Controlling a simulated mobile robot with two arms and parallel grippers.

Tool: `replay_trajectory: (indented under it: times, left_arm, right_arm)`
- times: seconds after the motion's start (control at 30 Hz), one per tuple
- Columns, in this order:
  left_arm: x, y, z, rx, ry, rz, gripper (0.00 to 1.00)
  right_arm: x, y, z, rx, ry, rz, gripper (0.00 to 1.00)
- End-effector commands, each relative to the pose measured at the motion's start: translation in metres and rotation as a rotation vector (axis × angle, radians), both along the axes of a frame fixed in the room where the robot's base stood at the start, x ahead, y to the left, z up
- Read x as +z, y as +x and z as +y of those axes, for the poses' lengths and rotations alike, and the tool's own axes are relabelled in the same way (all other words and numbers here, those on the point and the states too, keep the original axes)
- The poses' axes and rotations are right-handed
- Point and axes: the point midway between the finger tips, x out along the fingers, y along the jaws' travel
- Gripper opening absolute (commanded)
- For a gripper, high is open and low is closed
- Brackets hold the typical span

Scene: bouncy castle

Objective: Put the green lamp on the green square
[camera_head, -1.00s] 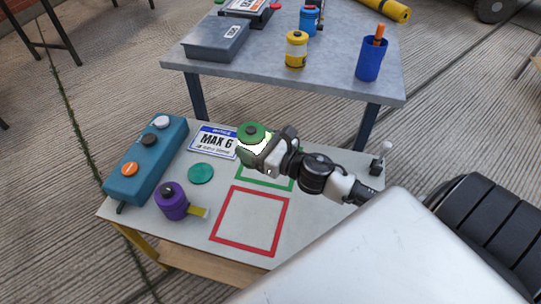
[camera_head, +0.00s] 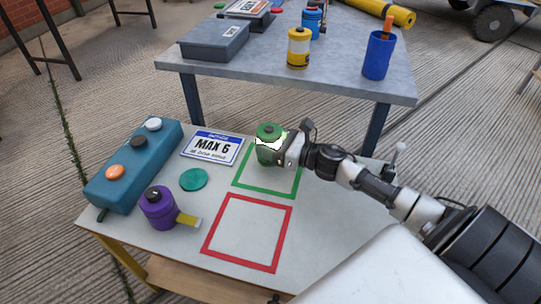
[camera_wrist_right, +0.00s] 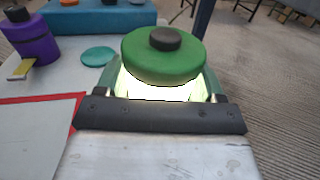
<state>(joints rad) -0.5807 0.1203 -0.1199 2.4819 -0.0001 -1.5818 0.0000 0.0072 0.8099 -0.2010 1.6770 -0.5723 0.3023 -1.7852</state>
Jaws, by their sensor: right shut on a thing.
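The green lamp (camera_head: 268,133) has a green cap with a dark knob and a bright glowing middle. My right gripper (camera_head: 275,150) is shut on it and holds it upright at the far part of the green square outline (camera_head: 268,193). In the right wrist view the lamp (camera_wrist_right: 163,57) sits between the fingers (camera_wrist_right: 160,95). I cannot tell whether its base touches the table, as the gripper hides part of it. The lamp and gripper cover the square's far side. My left gripper is not in view.
A red square outline (camera_head: 246,234) lies nearer. A purple tape measure (camera_head: 158,208), a green disc (camera_head: 193,179), a MAX 6 sign (camera_head: 213,147) and a teal button box (camera_head: 134,165) stand left. Behind is a grey table (camera_head: 340,75) with lamps and a blue cup (camera_head: 378,55).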

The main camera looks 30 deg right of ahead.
Motion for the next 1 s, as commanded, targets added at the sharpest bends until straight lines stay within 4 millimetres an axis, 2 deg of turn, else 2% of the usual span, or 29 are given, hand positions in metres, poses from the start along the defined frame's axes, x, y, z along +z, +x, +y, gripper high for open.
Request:
replay_trajectory:
  times: [0.3, 0.73, 0.77, 0.9, 1.0]
  left_arm:
    - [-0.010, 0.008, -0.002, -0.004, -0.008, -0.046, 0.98]
    - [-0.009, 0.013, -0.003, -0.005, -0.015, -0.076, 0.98]
    - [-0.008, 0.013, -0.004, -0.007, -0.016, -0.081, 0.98]
    - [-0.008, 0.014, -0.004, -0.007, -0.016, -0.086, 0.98]
    - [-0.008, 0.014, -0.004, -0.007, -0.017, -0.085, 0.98]
  right_arm:
    - [-0.037, 0.000, 0.000, -0.001, 0.002, -0.001, 0.34]
    - [-0.038, 0.000, 0.000, 0.000, 0.000, -0.001, 0.34]
    - [-0.038, 0.000, 0.000, 0.000, 0.000, 0.001, 0.73]
    - [-0.038, 0.000, 0.000, 0.000, 0.000, 0.001, 0.94]
    - [-0.038, 0.000, 0.000, 0.000, 0.000, 0.001, 0.94]
